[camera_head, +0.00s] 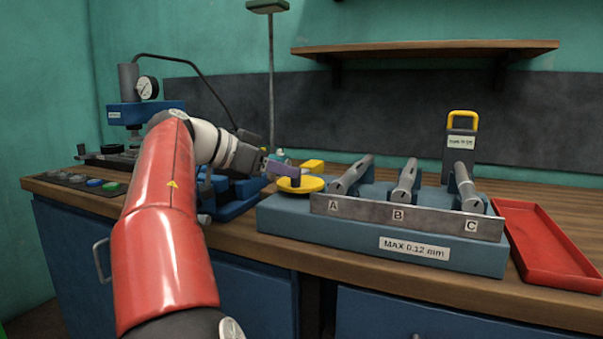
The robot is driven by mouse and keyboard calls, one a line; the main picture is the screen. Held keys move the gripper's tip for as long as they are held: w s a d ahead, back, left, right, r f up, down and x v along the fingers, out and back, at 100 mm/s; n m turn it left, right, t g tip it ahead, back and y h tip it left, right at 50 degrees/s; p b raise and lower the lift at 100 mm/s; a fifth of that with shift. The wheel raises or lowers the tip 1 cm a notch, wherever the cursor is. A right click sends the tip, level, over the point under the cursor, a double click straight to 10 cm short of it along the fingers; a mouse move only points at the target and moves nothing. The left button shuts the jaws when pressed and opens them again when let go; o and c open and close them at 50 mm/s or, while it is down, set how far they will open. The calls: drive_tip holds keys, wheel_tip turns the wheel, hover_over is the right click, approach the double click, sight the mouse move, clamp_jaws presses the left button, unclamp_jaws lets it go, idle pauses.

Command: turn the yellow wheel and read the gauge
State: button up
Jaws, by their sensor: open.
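The yellow wheel (300,185) is a flat disc at the left end of the blue block on the bench. A yellow piece (313,166) shows just behind it. My gripper (283,170) is open and lies at the wheel's upper left edge. I cannot tell whether it touches the wheel. The gauge (147,88) is a round white dial on the blue press at the back left. Its face is too small to read from here. My red arm reaches up from the front and hides part of the bench left of the wheel.
The blue block (351,239) holds three grey tools in slots marked A, B and C. A red tray (541,244) lies at the right. A yellow-handled block (460,138) stands behind. A lamp post (271,80) rises behind my gripper. A wooden shelf (425,49) hangs above.

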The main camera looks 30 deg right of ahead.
sight(306, 187)
drive_tip(key=shift+x, duration=2.2)
clamp_jaws()
drive_tip(key=shift+f+b, duration=0.1)
drive_tip(key=shift+b, duration=0.2)
drive_tip(key=shift+s+d+f+n+t+b, duration=0.2)
drive_tip(key=shift+n+t+b, duration=0.2)
drive_tip(key=shift+b, duration=0.65)
drive_tip(key=n+t+b, duration=0.1)
drive_tip(key=b, duration=0.2)
drive_tip(key=shift+d+f, duration=0.15)
drive_tip(key=t+b, duration=0.1)
drive_tip(key=n+t+b, duration=0.1)
drive_tip(key=n+y+b, duration=0.1)
drive_tip(key=shift+s+d+t, duration=0.25)
drive_tip(key=shift+d+t, duration=0.1)
drive_tip(key=shift+t, duration=0.05)
drive_tip(key=shift+d+r+n+t+y+b, duration=0.1)
drive_tip(key=shift+r+n+t+y+b, duration=0.15)
drive_tip(key=shift+n+t+b, duration=0.25)
drive_tip(key=shift+d+r+n+t+y+b, duration=0.15)
drive_tip(key=shift+n+t+y+b, duration=0.25)
drive_tip(key=shift+n+b, duration=0.2)
